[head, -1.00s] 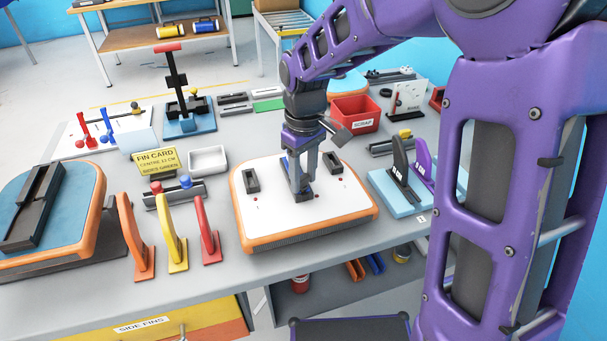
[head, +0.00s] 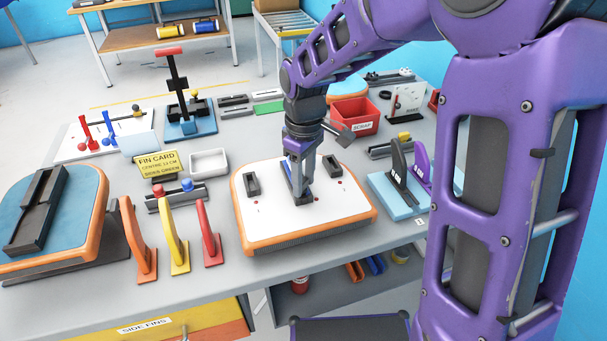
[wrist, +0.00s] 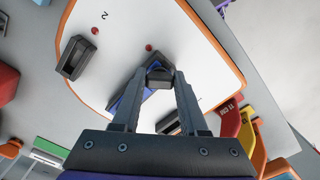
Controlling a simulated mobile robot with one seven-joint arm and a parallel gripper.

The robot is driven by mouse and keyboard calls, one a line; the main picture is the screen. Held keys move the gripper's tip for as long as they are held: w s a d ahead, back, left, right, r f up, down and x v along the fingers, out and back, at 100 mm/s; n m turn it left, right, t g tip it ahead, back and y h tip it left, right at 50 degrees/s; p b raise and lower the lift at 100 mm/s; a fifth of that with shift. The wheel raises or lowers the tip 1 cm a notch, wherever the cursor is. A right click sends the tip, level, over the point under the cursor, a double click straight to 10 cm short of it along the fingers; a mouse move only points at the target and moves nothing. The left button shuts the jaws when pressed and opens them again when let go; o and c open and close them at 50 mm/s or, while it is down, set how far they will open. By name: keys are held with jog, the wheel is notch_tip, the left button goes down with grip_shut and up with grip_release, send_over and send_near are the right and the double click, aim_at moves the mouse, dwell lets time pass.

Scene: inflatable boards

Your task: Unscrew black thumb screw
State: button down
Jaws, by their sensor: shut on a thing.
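The white board tail with an orange rim (head: 255,215) lies on the bench below my gripper (head: 303,198). My gripper points down at the board's centre fin box, which holds a blue piece (head: 286,168); the blue also shows in the wrist view (wrist: 122,104). In the wrist view, my fingertips (wrist: 160,73) are shut on a small black part (wrist: 160,75) at one end of the box, seemingly the black thumb screw. The fingers hide much of it, and I cannot tell whether it is still seated in the box.
Two dark side boxes (head: 251,184) (head: 331,164) flank the centre one. Orange, yellow and red fins (head: 211,236) stand left of the board. Black and purple fins on a light blue stand (head: 388,193) are to the right. A red scrap bin (head: 356,115) stands behind.

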jog(key=shift+n, duration=0.6)
jog(key=shift+p, duration=0.3)
jog(key=shift+r+n+p, duration=0.1)
jog(key=shift+n+p, duration=0.4)
jog(key=shift+n, duration=0.2)
jog(key=shift+n+p, duration=0.5)
jog(key=shift+n, duration=0.5)
jog(key=shift+n+p, duration=0.65)
jog(key=shift+n, duration=0.05)
jog(key=shift+w+n, duration=0.1)
jog(key=shift+n, duration=0.9)
